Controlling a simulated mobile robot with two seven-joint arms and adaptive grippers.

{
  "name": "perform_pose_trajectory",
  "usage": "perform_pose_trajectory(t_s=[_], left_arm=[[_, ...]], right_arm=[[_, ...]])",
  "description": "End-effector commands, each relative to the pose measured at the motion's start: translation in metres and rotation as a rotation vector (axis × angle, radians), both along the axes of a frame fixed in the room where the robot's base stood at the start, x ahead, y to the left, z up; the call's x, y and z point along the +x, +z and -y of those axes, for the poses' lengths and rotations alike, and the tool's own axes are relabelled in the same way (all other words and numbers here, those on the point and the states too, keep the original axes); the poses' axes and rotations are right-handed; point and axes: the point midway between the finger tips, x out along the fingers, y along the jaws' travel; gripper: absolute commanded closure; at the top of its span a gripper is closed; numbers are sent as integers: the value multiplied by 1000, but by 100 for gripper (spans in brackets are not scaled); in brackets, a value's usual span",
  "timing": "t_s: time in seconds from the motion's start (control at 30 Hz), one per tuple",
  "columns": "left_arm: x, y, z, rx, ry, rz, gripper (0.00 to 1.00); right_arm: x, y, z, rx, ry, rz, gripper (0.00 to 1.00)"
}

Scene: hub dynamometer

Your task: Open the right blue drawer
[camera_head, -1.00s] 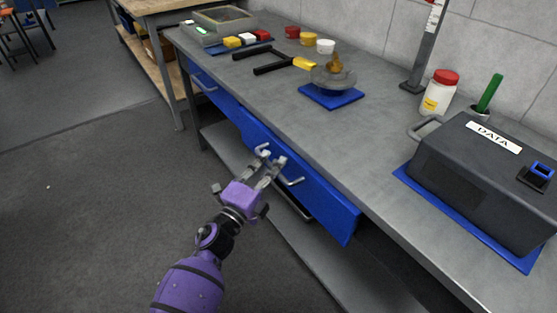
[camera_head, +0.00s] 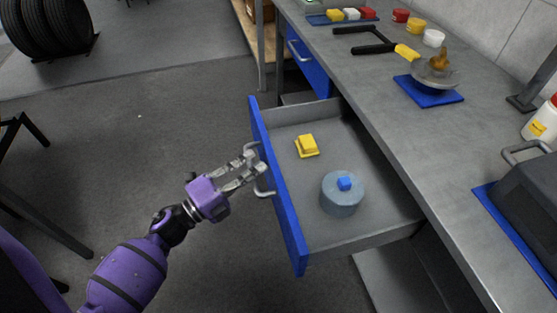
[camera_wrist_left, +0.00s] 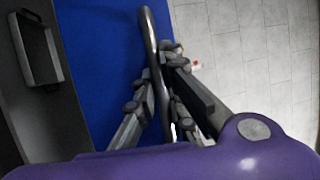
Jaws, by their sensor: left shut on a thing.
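The right blue drawer (camera_head: 284,205) is pulled well out from under the workbench, and its grey inside shows. My left gripper (camera_head: 257,165) is at the drawer's front, shut on the curved metal handle (camera_head: 264,188). In the left wrist view the handle (camera_wrist_left: 151,50) runs between the fingers (camera_wrist_left: 168,95), with the blue drawer front (camera_wrist_left: 100,60) behind it. Inside the drawer are a yellow block (camera_head: 307,146) and a blue-grey round object (camera_head: 342,195) with a small blue cube on top. My right gripper is out of view.
The second blue drawer (camera_head: 308,68) farther back is shut. On the bench (camera_head: 380,95) are a black tool with a yellow grip (camera_head: 406,51), a dish on a blue mat (camera_head: 430,92) and a dark box (camera_head: 530,205). The floor left of the drawer is clear.

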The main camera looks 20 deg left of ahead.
Motion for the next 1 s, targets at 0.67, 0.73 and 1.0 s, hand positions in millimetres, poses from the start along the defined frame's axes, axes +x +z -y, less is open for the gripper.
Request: perform_pose_trajectory(t_s=[0.67,0.73,1.0], left_arm=[[-28,-3,-37,-3,1,-8,100],[-28,-4,-36,-3,1,-8,100],[-27,-3,-36,-2,0,-6,71]], right_arm=[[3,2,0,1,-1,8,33],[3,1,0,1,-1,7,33],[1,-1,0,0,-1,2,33]])
